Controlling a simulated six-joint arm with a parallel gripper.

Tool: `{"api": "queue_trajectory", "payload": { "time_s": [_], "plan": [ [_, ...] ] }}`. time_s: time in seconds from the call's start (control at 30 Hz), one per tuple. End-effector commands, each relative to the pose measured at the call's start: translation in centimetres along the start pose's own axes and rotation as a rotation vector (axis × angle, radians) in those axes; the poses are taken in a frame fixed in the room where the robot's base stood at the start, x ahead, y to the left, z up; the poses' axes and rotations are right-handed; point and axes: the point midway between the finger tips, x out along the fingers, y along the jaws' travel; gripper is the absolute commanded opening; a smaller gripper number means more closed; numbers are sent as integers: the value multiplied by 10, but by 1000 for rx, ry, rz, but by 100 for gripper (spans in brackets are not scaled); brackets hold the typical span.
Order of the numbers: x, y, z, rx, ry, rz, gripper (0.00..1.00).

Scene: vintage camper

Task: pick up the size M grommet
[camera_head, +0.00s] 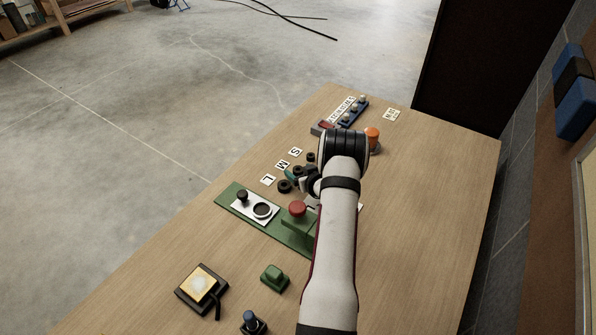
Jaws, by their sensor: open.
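The size M grommet (298,170) is a small dark ring on the wooden table, beside the card marked M (281,166). A larger dark grommet (284,186) lies by the L card (268,180), and a smaller one (311,157) by the S card (295,152). My gripper (301,181) is open, close to the M and L grommets. My arm and gripper hide part of this area. I cannot tell whether the gripper touches a grommet, and I see nothing held.
A green board (228,197) with a white plate and a red button (297,208) is just in front of the grommets. An orange knob (373,135) and a blue block with pegs (352,112) stand behind. The right side of the table (440,190) is clear.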

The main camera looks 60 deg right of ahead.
Motion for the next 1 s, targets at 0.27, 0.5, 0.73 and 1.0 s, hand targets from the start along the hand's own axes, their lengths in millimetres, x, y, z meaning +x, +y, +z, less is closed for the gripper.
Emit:
{"api": "queue_trajectory", "payload": {
  "time_s": [0.27, 0.5, 0.73, 1.0],
  "plan": [
    [0, 0, 0, -1, 1, 0, 39],
    [-1, 0, 0, -1, 1, 0, 0],
    [-1, 0, 0, -1, 1, 0, 0],
    [-12, 0, -24, -4, 4, 0, 0]
  ]
}}
